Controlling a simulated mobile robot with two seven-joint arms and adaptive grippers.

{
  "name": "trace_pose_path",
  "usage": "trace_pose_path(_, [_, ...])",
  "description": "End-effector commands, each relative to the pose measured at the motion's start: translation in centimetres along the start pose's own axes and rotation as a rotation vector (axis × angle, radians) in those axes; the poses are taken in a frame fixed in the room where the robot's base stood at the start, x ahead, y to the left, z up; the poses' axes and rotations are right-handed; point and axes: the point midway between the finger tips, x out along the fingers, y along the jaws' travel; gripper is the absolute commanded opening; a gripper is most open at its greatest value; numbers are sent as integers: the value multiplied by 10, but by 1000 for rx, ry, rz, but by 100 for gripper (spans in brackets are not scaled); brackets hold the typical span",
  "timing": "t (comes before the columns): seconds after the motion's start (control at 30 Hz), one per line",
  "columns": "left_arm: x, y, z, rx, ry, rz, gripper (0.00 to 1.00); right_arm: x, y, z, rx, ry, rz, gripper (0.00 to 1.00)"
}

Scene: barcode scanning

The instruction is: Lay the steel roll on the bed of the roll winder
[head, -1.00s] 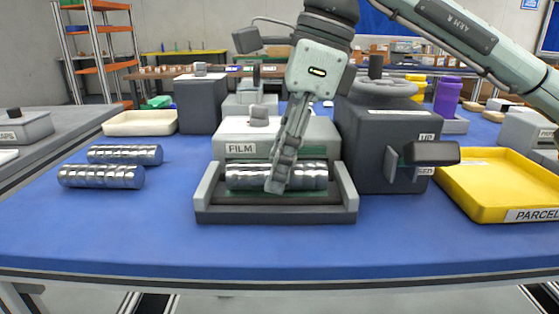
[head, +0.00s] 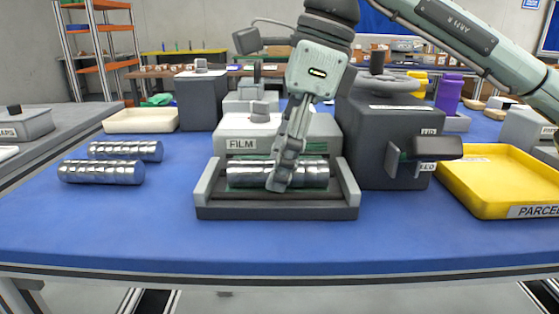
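A shiny ribbed steel roll (head: 313,173) lies level across the bed of the grey roll winder (head: 277,212), between its two side cheeks and in front of the part labelled FILM. I cannot tell whether it rests fully on the bed. My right gripper (head: 281,178) comes down from above, seen edge-on, with a finger in front of the roll's middle. The far finger is hidden, so its opening does not show. Two more steel rolls, one nearer (head: 101,172) and one farther (head: 125,151), lie on the blue table at the left. My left gripper is out of view.
A dark machine with a handwheel (head: 386,150) stands close right of the winder, its side handle (head: 437,148) sticking out. A yellow parcel tray (head: 484,208) is farther right. A cream tray (head: 141,121) is at the back left. The blue table front (head: 277,248) is clear.

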Motion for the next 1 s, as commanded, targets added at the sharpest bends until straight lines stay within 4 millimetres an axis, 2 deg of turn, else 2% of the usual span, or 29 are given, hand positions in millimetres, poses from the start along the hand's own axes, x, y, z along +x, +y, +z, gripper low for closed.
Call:
trace_pose_path(0.1, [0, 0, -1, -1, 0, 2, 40, -4, 0, 0, 2, 4, 1, 55])
trace_pose_path(0.2, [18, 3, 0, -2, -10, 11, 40, -14, -1, 2, 2, 2, -2, 55])
trace_pose_path(0.5, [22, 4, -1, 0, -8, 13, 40, -82, -1, 3, 2, -1, -4, 55])
trace_pose_path(0.7, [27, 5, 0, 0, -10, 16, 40, -115, -1, 3, 1, 0, -3, 55])
trace_pose_path(0.83, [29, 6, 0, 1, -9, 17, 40, -125, 0, 2, 1, 0, -1, 55])
trace_pose_path(1.0, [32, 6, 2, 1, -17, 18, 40, -128, 0, 2, 0, 0, -1, 55])
